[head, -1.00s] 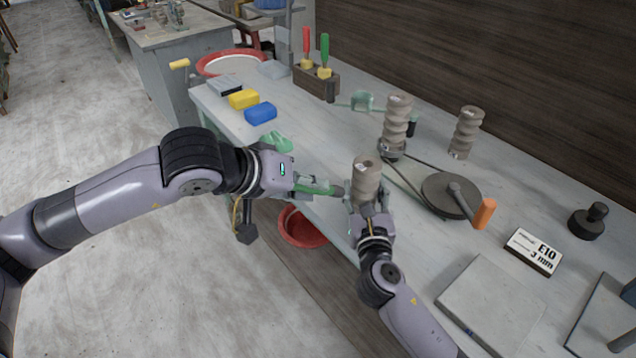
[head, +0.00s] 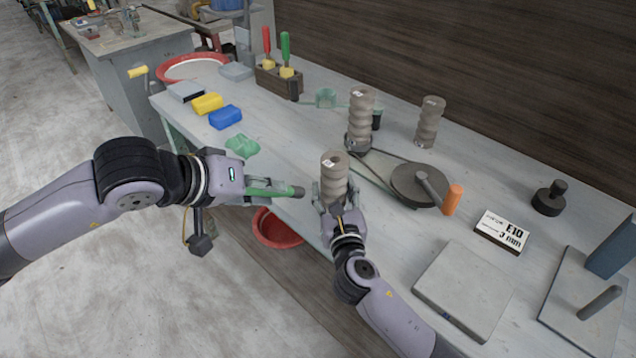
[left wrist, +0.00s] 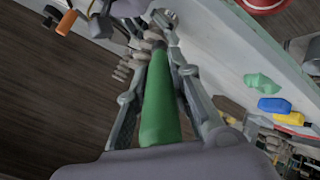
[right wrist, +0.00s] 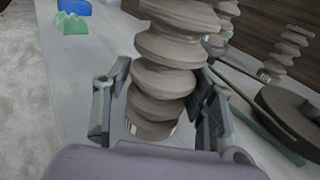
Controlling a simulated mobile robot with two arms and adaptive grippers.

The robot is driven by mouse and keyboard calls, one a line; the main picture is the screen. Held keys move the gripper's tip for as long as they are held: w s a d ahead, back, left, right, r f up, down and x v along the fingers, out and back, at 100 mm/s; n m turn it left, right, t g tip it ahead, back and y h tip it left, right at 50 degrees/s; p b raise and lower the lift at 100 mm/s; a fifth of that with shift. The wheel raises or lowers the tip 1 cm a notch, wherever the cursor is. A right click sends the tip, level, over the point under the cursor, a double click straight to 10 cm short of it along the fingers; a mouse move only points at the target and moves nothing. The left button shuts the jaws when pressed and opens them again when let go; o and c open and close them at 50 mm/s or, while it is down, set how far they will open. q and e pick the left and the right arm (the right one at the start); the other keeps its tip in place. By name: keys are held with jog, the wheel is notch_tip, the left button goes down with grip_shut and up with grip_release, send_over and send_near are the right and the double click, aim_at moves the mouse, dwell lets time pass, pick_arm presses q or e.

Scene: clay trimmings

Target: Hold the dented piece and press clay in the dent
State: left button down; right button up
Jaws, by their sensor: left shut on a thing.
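A ribbed grey clay piece (head: 334,172) stands upright by the table's front edge, between the fingers of my right gripper (head: 335,196). It fills the middle of the right wrist view (right wrist: 165,82). The fingers flank it closely; I cannot tell whether both press on it. My left gripper (head: 252,190) is shut on a green-handled tool (head: 270,190), which also shows in the left wrist view (left wrist: 160,105). Its dark tip points at the piece, with a small gap between them. I cannot make out the dent or any clay on the tip.
Two similar ribbed pieces stand behind, one near (head: 360,118) and one farther (head: 430,122). A dark wheel (head: 415,184) with an orange handle, a label card (head: 502,232) and a grey slab (head: 462,288) lie right. A green lump (head: 242,146) and a blue block (head: 225,117) lie left.

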jog(key=o, duration=0.4)
jog(key=shift+w+r, duration=0.1)
jog(key=shift+r, duration=0.25)
jog(key=s, duration=0.4)
jog(key=s+d, duration=0.1)
jog(key=s, duration=0.7)
jog(key=shift+d, duration=0.3)
